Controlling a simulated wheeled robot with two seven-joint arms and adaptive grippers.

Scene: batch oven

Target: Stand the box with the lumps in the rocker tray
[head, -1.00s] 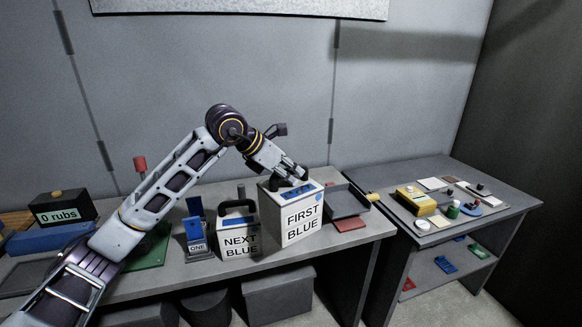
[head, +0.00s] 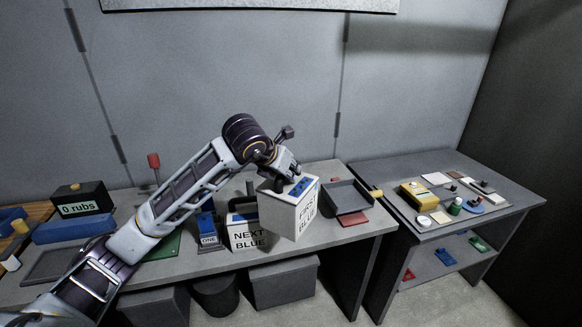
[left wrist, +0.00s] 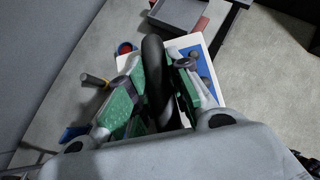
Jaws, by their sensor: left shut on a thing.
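My left gripper (head: 287,172) is shut on the black handle (left wrist: 154,70) of a white box labelled FIRST BLUE (head: 290,217). The box is tilted and its label slants. Its top carries a blue panel (left wrist: 201,69) with small dark pieces, partly hidden by the fingers in the left wrist view. A dark grey shallow tray (head: 347,197) with a yellow-tipped handle, seemingly the rocker tray, lies to the right of the box and looks empty. A red piece (head: 354,219) shows at its front. My right gripper is out of view.
A second handled box, NEXT BLUE (head: 248,236), stands just left of the held box. Beside it is a blue stand marked ONE (head: 208,238). A black "0 rubs" counter (head: 83,203) stands far left. The right table (head: 508,197) holds several small items.

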